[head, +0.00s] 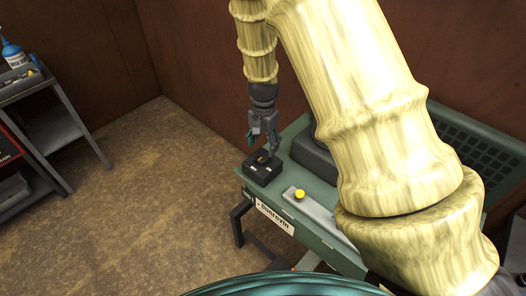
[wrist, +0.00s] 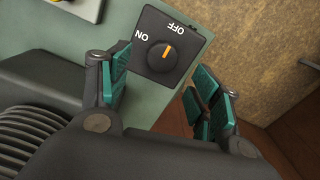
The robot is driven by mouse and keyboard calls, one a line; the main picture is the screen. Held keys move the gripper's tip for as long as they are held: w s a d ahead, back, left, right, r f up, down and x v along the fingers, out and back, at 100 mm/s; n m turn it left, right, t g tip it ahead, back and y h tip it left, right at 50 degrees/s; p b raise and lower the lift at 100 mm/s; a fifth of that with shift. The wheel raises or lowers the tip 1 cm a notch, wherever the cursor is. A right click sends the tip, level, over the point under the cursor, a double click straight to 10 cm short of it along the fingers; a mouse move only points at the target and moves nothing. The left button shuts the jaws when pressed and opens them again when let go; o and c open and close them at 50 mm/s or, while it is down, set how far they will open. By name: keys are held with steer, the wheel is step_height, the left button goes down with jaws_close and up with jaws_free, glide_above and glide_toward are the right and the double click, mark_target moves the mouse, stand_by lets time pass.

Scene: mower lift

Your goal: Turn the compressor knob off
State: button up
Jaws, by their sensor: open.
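The compressor knob (wrist: 162,58) is a round black dial on a black control box (wrist: 196,45) with white ON and OFF words. Its orange mark points up and right in the wrist view, roughly toward OFF rather than ON. In the head view the box (head: 262,173) sits on the near left corner of the green compressor bench (head: 318,240). My gripper (head: 263,146) is above the box, pointing down. In the wrist view my gripper (wrist: 160,82) is open and empty, its teal-padded fingers on either side below the knob. I cannot tell whether they touch the box.
A grey strip with a yellow button (head: 299,194) lies right of the box. A dark block (head: 312,155) stands behind it, beside a green mesh basket (head: 470,140). A shelf cart (head: 48,130) stands at far left. The floor between is clear.

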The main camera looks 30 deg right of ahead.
mark_target(264, 158)
steer(key=shift+s+d+r, duration=0.15)
steer(key=shift+r, duration=2.5)
